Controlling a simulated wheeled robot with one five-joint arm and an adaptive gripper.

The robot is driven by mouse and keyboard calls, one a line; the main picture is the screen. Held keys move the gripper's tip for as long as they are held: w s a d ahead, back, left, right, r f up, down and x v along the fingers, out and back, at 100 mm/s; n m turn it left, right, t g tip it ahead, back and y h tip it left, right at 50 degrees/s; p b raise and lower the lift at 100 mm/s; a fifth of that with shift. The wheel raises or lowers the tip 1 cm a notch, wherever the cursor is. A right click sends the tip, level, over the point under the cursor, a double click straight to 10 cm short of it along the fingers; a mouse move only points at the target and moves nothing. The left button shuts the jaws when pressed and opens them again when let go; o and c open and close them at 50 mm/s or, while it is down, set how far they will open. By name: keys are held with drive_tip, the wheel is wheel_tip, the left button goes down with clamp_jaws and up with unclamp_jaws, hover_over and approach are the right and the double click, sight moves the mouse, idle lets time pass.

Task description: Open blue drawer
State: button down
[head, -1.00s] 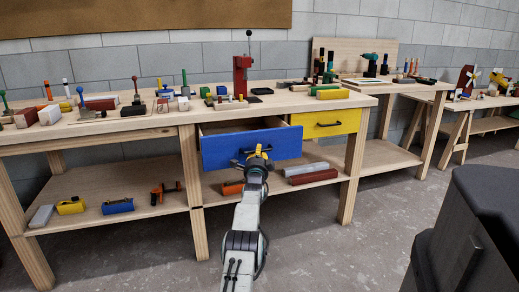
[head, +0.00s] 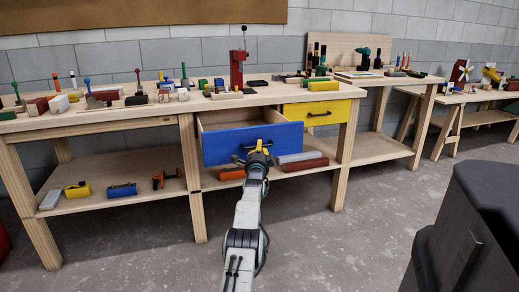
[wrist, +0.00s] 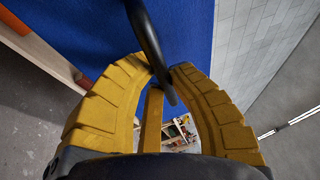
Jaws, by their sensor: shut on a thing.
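The blue drawer (head: 225,147) sticks out from under the workbench top, and its wooden inside shows behind the front panel. Its dark handle (wrist: 150,40) runs between my yellow fingertips in the wrist view, against the blue front. My gripper (head: 259,149) is shut on this handle in front of the drawer. It also shows in the wrist view (wrist: 167,78). The fingers hide part of the handle in the head view.
A yellow drawer (head: 318,115) sits closed to the right. The bench top (head: 120,112) carries many small tools and blocks. A lower shelf (head: 140,205) holds several coloured items. A dark box-like object (head: 470,230) stands at the right front. The concrete floor (head: 350,240) is mostly clear.

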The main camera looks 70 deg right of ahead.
drive_tip(key=c, duration=1.1)
unclamp_jaws()
drive_tip(key=shift+a, duration=0.25)
drive_tip(key=shift+v, duration=5.75)
